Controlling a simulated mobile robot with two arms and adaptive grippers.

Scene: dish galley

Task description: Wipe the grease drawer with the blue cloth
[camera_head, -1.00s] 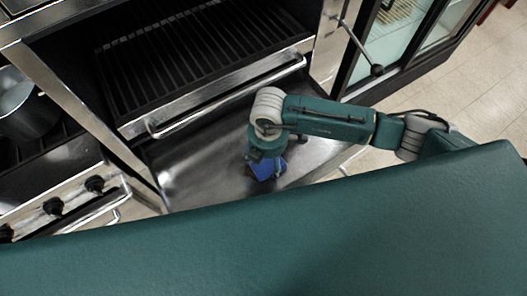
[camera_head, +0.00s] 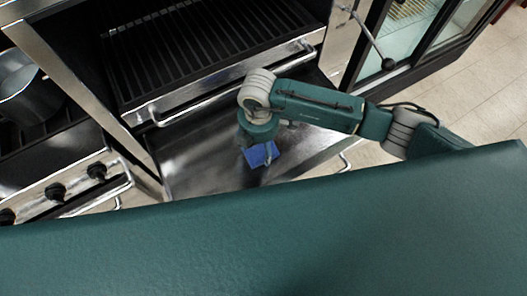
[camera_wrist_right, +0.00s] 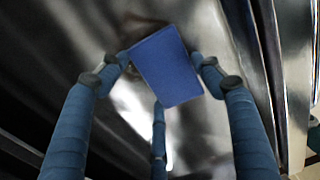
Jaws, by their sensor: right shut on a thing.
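The grease drawer (camera_head: 195,165) is a wide, shiny metal tray pulled out below the grill. Its reflective surface also fills much of the right wrist view (camera_wrist_right: 200,130). My right gripper (camera_head: 259,146) is over the middle of the drawer, pointing down, shut on the blue cloth (camera_head: 264,155). In the right wrist view the cloth (camera_wrist_right: 167,66) is a flat blue rectangle between the fingers, against the drawer surface; whether it touches is hard to tell. A faint brownish patch (camera_wrist_right: 140,20) shows beyond the cloth. My left gripper is not in view.
The black grill grate (camera_head: 200,50) and a metal bar handle (camera_head: 235,85) are above the drawer. A pot (camera_head: 28,88) and stove knobs (camera_head: 55,192) are at left. A glass-door cabinet (camera_head: 405,40) stands at right, with tiled floor (camera_head: 450,85) beside it.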

